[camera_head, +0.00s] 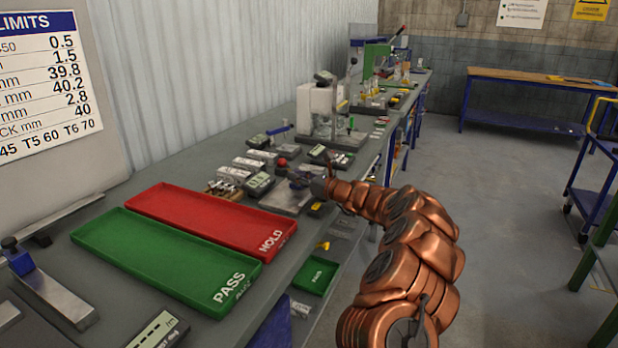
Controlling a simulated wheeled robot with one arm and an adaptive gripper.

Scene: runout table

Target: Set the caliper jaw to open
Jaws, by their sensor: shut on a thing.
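My gripper (300,182) is at the end of my copper-coloured arm, low over a grey metal block (287,201) on the long bench. It is shut on a small dark part at the block's back edge, seemingly the caliper jaw. The fingers and the part are small and overlap in this view, so the jaw's exact position cannot be told. A small display unit (259,184) stands just left of the block. A red knob (282,162) shows just behind my gripper.
A green PASS tray (150,262) and a red HOLD tray (205,221) lie on the bench in front. Several small instruments and boxes crowd the bench behind and left of my gripper. A white machine (318,106) stands farther back.

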